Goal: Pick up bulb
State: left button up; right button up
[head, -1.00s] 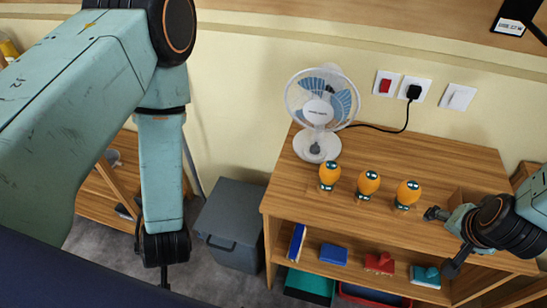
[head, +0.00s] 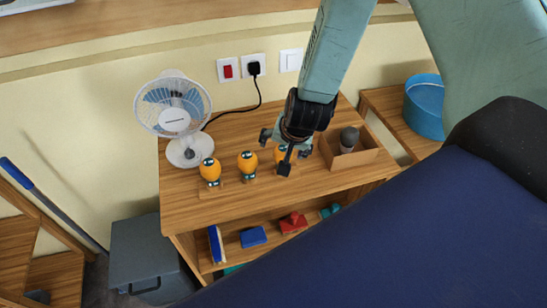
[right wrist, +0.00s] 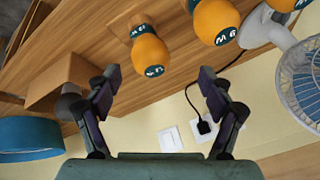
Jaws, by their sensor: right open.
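Three orange bulbs with dark teal bands and ends stand in a row on small wooden bases on the wooden table (head: 310,183): a left bulb (head: 209,170), a middle bulb (head: 247,162) and a right bulb (head: 279,154). My right gripper (head: 286,150) is over the right bulb and partly hides it. In the right wrist view, the right gripper (right wrist: 155,85) is open and empty. The right bulb (right wrist: 150,54) shows just beyond its fingertips, roughly between them. The other two bulbs sit to the right there. My left gripper is out of view.
A white fan (head: 174,115) stands left of the bulbs, its black cord running to a wall socket (head: 253,67). An open wooden box (head: 366,151) with a dark cylinder (head: 348,138) stands close on the right. A blue tub (head: 424,105) is farther right. The lower shelf holds several items.

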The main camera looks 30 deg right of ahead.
aim_at(284, 155)
jog(key=x, duration=0.2)
jog(key=d+x, duration=0.1)
jog(key=x, duration=0.4)
jog(key=shift+s+d+f+b, duration=0.2)
jog(key=shift+s+b, duration=0.15)
jog(key=shift+b, duration=0.05)
jog(key=shift+w+a+f, duration=0.1)
jog(key=shift+w+f, duration=0.1)
jog(key=shift+f, duration=0.15)
jog(key=shift+d+f, duration=0.15)
jog(key=shift+d, duration=0.15)
jog(key=shift+c, duration=1.3)
jog(key=shift+a, duration=0.25)
jog(key=c, duration=0.4)
jog(key=shift+d, duration=0.2)
jog(key=c, duration=0.5)
jog(key=shift+a, duration=0.1)
jog(key=shift+c, duration=0.8)
